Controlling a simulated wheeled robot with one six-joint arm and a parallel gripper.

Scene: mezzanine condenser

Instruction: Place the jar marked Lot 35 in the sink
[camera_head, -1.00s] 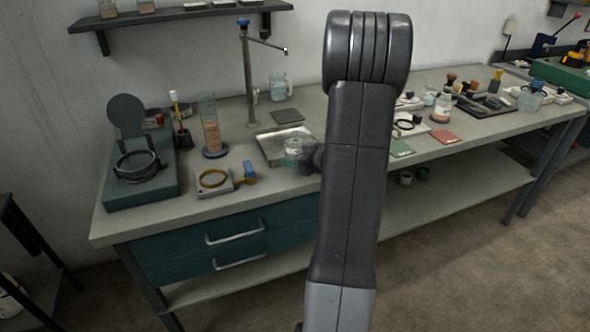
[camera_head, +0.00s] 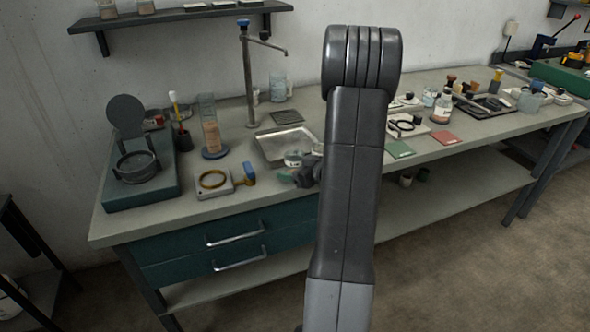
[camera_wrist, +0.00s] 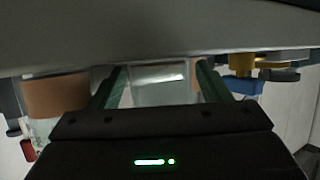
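A shallow metal sink (camera_head: 268,146) is set into the bench, below a tall tap. A small glass jar with a pale band (camera_head: 292,158) shows at the sink's front edge, beside my gripper (camera_head: 286,176). Its lettering is too small to read. In the head view my gripper is low at the sink's front, partly hidden by my arm. In the wrist view its two green fingers (camera_wrist: 160,85) stand apart, with a pale, clear, glass-like surface (camera_wrist: 156,90) between them. I cannot tell whether they press on it.
To the left stand a cylinder with brown contents (camera_head: 211,138), a white block with a brown ring (camera_head: 213,181) and a blue-and-yellow tool (camera_head: 247,174). A glass beaker (camera_head: 278,88) stands behind the sink. Jars and mats crowd the bench to the right of my arm.

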